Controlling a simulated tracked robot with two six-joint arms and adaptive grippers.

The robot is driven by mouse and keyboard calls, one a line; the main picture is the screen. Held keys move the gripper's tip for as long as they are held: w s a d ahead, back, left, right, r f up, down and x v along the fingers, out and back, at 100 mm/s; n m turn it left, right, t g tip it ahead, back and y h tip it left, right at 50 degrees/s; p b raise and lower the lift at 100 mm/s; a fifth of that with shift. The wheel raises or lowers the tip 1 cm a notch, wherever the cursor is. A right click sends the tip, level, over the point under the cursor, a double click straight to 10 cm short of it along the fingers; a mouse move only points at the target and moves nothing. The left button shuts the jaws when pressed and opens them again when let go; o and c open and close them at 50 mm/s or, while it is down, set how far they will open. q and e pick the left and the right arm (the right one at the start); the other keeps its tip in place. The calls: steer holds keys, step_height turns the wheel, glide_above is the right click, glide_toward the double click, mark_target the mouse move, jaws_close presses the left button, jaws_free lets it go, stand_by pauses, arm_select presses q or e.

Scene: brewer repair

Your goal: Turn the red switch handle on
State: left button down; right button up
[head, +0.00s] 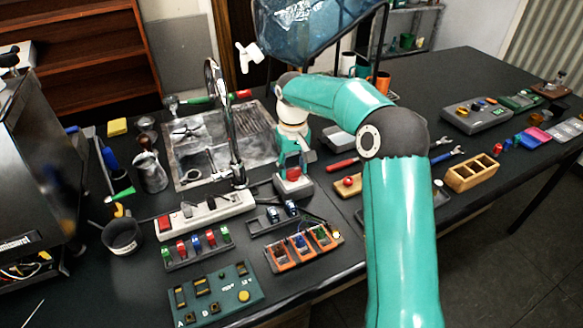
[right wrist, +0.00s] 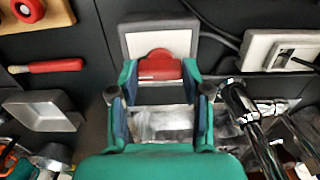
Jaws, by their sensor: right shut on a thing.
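In the head view the switch box (head: 294,187) stands on the dark counter just right of the sink, with the handle (head: 293,174) mostly covered by my gripper. My right gripper (head: 291,163) points down at the box, and its fingers (right wrist: 158,82) are closed against the handle's two sides. The handle's exact angle is hard to tell. My left gripper is not in view.
A metal sink (head: 205,150) with a tall faucet is left of the switch. A white power strip (head: 205,214) and a rack with orange trays (head: 303,247) are in front. A red-handled tool (head: 343,165) and a wooden block with a red button (head: 348,185) lie to the right.

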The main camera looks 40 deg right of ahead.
mark_target(292, 169)
steer(key=o, duration=1.2)
steer(key=shift+w, duration=0.1)
steer(key=shift+c, duration=0.2)
step_height(292, 169, up, 12)
steer(key=shift+f, duration=0.1)
